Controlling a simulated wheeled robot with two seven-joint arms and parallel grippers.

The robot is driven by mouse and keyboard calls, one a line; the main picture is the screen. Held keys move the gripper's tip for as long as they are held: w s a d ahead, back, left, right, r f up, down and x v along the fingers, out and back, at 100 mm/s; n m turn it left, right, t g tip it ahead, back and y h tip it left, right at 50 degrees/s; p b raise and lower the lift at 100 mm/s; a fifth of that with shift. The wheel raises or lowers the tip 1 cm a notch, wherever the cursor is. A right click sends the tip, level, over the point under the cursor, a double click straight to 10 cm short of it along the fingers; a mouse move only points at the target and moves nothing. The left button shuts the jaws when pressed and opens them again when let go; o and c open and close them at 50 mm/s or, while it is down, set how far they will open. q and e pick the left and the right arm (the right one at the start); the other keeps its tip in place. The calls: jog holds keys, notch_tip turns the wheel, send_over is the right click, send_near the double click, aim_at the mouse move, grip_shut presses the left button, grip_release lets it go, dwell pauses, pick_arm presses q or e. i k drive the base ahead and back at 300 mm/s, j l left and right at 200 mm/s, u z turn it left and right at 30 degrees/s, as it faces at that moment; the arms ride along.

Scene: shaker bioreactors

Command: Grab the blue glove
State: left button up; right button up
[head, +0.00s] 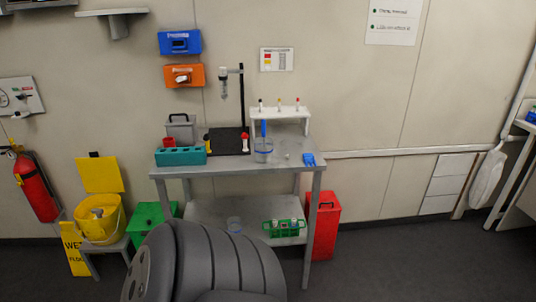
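A small blue item that looks like the blue glove (309,159) lies on the grey table (230,168), at its right end near the front edge. It is small in view, so its exact shape is hard to make out. Neither of my grippers is in view.
A beaker (263,150) with a blue object, a white tube rack (284,113) and a black stand (241,110) are on the table left of the glove. A teal block (181,157) sits at the left end. A red bin (322,225) stands beside the table's right legs.

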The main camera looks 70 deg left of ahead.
aim_at(308, 157)
jog(key=u, duration=1.95)
